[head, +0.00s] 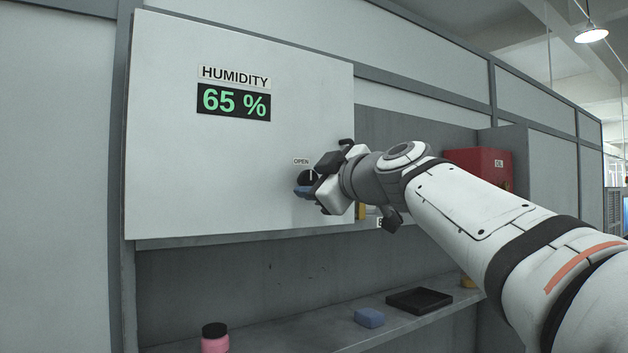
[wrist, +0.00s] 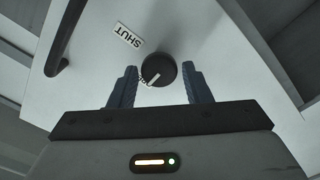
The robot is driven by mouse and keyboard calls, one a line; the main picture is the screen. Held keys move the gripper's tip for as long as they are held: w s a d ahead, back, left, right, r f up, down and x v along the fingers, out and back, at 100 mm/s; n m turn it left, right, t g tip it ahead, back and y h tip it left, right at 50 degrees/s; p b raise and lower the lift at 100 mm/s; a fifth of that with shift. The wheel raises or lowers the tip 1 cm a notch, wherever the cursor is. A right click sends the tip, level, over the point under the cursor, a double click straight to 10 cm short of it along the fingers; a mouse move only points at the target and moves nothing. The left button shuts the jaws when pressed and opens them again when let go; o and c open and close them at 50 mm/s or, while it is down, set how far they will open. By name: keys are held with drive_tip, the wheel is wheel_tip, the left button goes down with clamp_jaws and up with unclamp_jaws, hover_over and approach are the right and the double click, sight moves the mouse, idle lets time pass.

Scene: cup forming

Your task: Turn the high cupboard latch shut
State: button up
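The high cupboard's white door (head: 240,150) carries the latch, a round black knob (head: 305,177) with a white pointer line. An OPEN label (head: 301,161) sits just above it, and the pointer stands roughly upright towards it. In the wrist view the knob (wrist: 160,70) lies between the fingers, and a SHUT label (wrist: 128,35) shows upside down beyond it. My gripper (head: 308,185) is at the door. In the wrist view its two blue fingers (wrist: 159,67) are apart, one on each side of the knob, with a gap showing. A small label by the left finger is partly hidden.
A black bar handle (wrist: 66,38) stands at the left in the wrist view. A red box (head: 479,163) sits in the open bay to the right. The lower shelf holds a black tray (head: 419,300), a blue block (head: 369,318) and a pink jar (head: 215,340).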

drive_tip(key=c, duration=0.6)
drive_tip(key=shift+a, duration=0.15)
drive_tip(key=shift+c, duration=0.3)
drive_tip(key=shift+d, duration=0.2)
drive_tip(key=shift+f+m+b, duration=0.2)
drive_tip(key=shift+m+b, duration=0.65)
drive_tip(key=shift+m, duration=0.15)
drive_tip(key=m+b, duration=0.2)
drive_tip(key=m, duration=0.8)
drive_tip(key=shift+r, duration=0.1)
drive_tip(key=m, duration=0.6)
